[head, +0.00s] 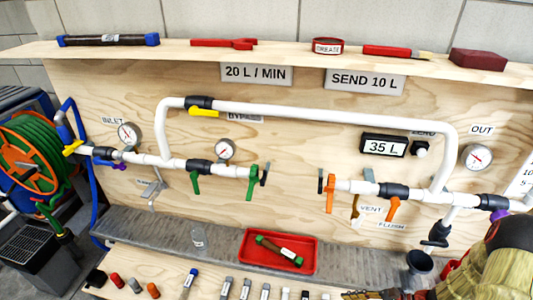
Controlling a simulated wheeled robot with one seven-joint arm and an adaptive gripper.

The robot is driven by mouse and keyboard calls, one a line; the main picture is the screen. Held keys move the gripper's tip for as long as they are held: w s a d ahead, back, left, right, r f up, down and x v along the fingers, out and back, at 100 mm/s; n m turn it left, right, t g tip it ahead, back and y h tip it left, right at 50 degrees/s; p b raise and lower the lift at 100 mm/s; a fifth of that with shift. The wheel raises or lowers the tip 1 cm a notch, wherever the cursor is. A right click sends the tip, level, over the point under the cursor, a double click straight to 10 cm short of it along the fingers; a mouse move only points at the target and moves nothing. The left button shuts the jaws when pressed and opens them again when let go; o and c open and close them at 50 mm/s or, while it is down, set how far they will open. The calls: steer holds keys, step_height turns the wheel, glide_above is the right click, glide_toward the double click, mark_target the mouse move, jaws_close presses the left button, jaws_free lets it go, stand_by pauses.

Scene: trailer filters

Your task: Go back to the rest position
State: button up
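My arm comes in at the bottom right corner, in front of the workbench. My gripper (382,295) shows as a dark shape at the bottom edge, mostly cut off by the frame. Its fingers are not clear, so I cannot tell whether it is open or shut, or whether it holds anything. A red tray (247,262) on the grey ledge left of my gripper holds a green-ended cartridge (279,251).
White piping (310,113) with valves and gauges runs along the plywood board, with a gap in its lower line. Several small parts line the front bench. A hose reel (35,150) stands left. The shelf (280,51) holds tools.

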steer(key=s+r+n+g+h, duration=0.2)
steer(key=s+r+n+h, duration=0.2)
steer(key=r+n, duration=0.45)
steer(key=s+r+n+g+h, duration=0.1)
steer(key=s+r+n+h, duration=0.35)
steer(key=r, duration=0.75)
steer(key=a+r+n+t+h, duration=0.1)
steer(key=a+r+n+t, duration=0.1)
steer(key=r, duration=0.6)
steer(key=s+a+r+n+t+h, duration=0.1)
steer(key=a+r+n+t, duration=0.2)
steer(key=r, duration=0.6)
steer(key=a+n, duration=0.2)
steer(key=a, duration=0.1)
steer(key=shift+s+a+r+t+h, duration=0.2)
steer(key=shift+s+a+t+h, duration=0.1)
steer(key=shift+h, duration=0.05)
